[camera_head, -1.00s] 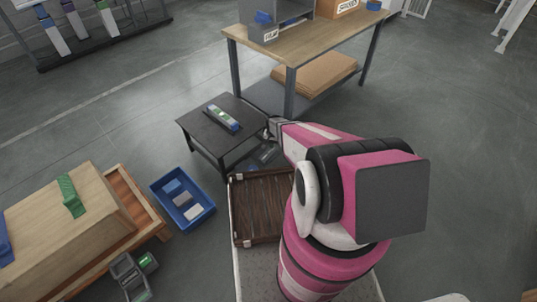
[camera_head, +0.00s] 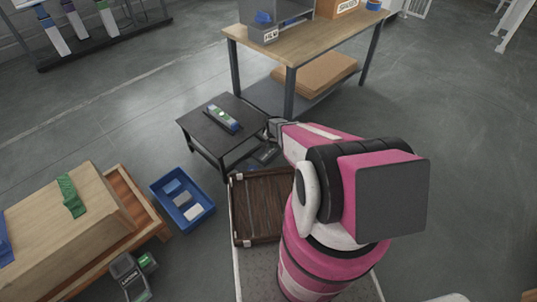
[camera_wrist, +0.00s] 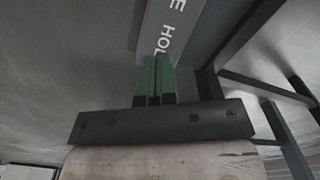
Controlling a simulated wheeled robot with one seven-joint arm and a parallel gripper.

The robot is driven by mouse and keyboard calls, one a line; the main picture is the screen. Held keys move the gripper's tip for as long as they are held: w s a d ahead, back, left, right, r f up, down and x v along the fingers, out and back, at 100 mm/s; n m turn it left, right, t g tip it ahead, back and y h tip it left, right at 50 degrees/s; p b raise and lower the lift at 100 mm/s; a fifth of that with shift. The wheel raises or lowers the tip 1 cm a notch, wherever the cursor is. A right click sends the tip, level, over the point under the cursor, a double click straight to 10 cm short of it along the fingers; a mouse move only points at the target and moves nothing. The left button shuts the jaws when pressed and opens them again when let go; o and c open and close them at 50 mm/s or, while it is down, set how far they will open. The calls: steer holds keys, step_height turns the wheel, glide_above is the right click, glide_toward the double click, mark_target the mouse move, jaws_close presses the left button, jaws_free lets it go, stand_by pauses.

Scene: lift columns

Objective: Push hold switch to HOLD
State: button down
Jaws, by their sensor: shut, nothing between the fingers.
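In the wrist view my gripper (camera_wrist: 154,80) is shut and empty, its green fingertips side by side. The fingertips overlap the lower edge of a grey panel (camera_wrist: 182,42) with white lettering that partly reads "E HOL". The rest of the lettering is cut off or hidden, and no switch lever can be made out. Whether the fingertips touch the panel cannot be told. In the head view my gripper (camera_head: 270,129) is small, at the right edge of a low black table (camera_head: 197,127). A dark device (camera_head: 266,154) lies low just below it, partly hidden.
A blue bin (camera_head: 183,219) and a brown slatted crate (camera_head: 262,205) are in front. Open floor lies to the right.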

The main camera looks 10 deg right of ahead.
steer(key=shift+f, duration=1.3)
stand_by(0.7)
steer(key=shift+r, duration=3.55)
steer(key=shift+s+r, duration=0.1)
steer(key=shift+r, duration=0.1)
steer(key=s+r+n, duration=0.1)
steer(key=s+r, duration=0.6)
steer(key=r, duration=0.4)
steer(key=s+r+n, duration=0.2)
steer(key=s+r, duration=0.5)
steer(key=r, duration=0.5)
steer(key=s+r+n, duration=0.1)
steer(key=s+r, duration=0.6)
steer(key=r, duration=0.5)
steer(key=shift+n, duration=0.4)
steer(key=shift+s, duration=0.1)
